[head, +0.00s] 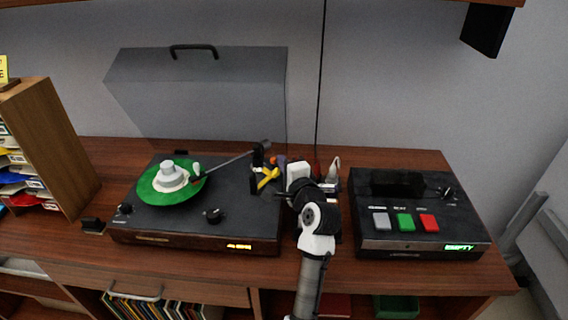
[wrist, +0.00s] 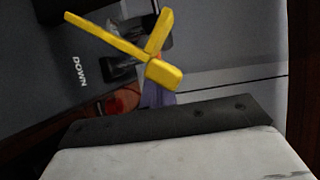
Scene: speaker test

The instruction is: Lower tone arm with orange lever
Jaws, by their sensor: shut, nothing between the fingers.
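The turntable (head: 235,218) stands left of my arm, with its tone arm (head: 228,161) reaching left over the green record (head: 158,197). A small orange part, seemingly the lever (head: 273,160), shows at its back right corner. Contact with the lever cannot be told.
A cassette-type device (head: 375,245) with grey, green and red buttons stands right of my arm. The raised clear lid (head: 200,95) is behind the turntable. A wooden organizer (head: 52,145) stands at the far left. A dark shelf box (head: 488,32) hangs at upper right.

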